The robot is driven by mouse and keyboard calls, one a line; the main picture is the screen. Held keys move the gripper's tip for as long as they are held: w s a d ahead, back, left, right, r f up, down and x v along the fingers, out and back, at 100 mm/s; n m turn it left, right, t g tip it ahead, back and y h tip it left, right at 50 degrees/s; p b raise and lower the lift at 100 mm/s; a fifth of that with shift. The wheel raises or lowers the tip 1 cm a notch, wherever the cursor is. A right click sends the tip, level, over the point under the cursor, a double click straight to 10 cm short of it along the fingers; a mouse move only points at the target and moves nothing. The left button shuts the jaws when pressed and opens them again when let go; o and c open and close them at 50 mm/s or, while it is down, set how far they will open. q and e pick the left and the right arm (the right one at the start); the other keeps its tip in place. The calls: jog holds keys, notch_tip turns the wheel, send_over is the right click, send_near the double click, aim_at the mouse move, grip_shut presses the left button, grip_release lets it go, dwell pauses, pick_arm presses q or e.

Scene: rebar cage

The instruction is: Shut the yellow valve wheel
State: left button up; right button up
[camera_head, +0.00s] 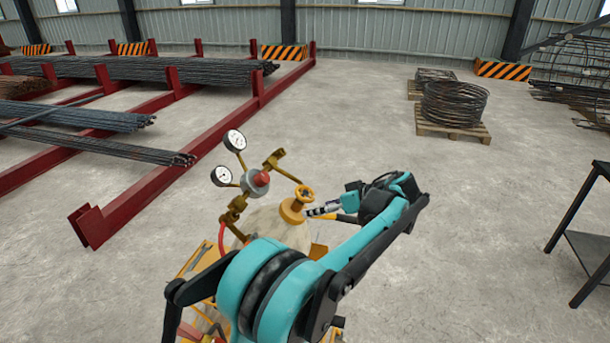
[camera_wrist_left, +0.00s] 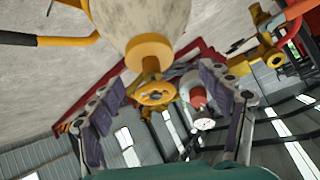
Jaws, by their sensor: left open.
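The yellow valve wheel (camera_head: 305,192) sits on a yellow collar at the top of a pale gas cylinder (camera_head: 264,221). In the left wrist view the wheel (camera_wrist_left: 157,95) shows between my two fingers, with the cylinder (camera_wrist_left: 138,20) beyond it. My left gripper (camera_head: 322,209) is open and lies just right of the wheel in the head view. In the wrist view one finger of the left gripper (camera_wrist_left: 160,80) is on each side of the wheel, with gaps between. I cannot tell how deep the wheel sits between them. My right gripper is not in view.
A regulator with a red knob (camera_head: 261,179) and two round gauges (camera_head: 235,140) stands close left of the wheel. A yellow cart frame (camera_head: 196,256) surrounds the cylinder. Red rebar racks (camera_head: 92,222) lie at the left. A wire coil (camera_head: 455,103) sits on a pallet. The floor to the right is mostly clear.

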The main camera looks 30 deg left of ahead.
aim_at(306, 193)
pick_arm(q)
jog(key=w+r+n+g+y+p, duration=0.2)
jog(key=w+r+n+p, duration=0.1)
jog(key=w+n, duration=0.1)
jog(key=shift+y, duration=0.3)
jog(key=x, duration=0.4)
jog(key=b+x, duration=0.1)
jog(key=x, duration=0.3)
jog(key=shift+w, duration=0.25)
jog(key=c, duration=1.2)
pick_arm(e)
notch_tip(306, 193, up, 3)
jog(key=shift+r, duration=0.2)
